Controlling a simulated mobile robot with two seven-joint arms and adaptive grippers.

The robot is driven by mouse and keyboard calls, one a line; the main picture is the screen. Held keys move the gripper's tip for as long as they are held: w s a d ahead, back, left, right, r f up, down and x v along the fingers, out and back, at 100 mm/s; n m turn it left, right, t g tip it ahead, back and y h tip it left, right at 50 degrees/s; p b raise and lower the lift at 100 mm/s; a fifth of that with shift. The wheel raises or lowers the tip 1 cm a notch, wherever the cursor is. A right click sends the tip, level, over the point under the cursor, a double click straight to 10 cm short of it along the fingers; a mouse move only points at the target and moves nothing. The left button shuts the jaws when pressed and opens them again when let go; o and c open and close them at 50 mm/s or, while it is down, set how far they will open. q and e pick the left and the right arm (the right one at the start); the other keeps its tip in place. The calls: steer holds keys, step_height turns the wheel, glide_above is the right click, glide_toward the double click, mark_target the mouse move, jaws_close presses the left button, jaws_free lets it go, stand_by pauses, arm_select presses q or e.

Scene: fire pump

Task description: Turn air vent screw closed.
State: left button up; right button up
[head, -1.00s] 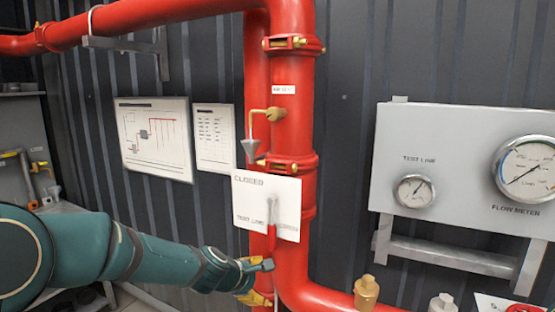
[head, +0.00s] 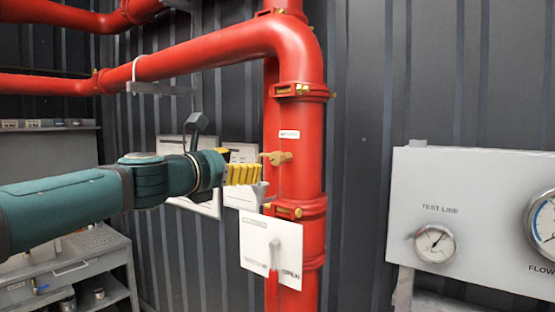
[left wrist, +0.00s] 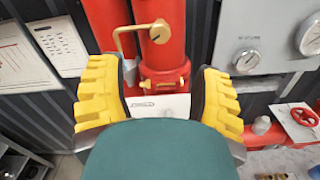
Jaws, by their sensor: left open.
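The brass air vent screw (head: 280,157) sits on the front of the upright red pipe (head: 297,190), below a small white label. In the left wrist view the air vent (left wrist: 160,32) shows near the top centre, with its bent brass tube (left wrist: 122,38) curving out to the left and down. My left gripper (head: 246,173), with ribbed yellow fingers, is beside the vent at about its height in the head view. In the left wrist view the left gripper (left wrist: 160,72) is open, its fingers spread apart, with nothing seen between them. My right gripper is not in view.
Papers (head: 241,153) hang on the wall behind my arm. A grey gauge panel (head: 470,180) stands at the right. A red pipe (head: 200,52) runs above my arm.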

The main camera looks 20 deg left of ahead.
mark_target(274, 159)
arm_select(q)
steer(key=p+x, duration=0.2)
steer(key=x, duration=1.1)
steer(key=shift+f, duration=0.1)
steer(key=shift+c, duration=0.2)
jaws_close()
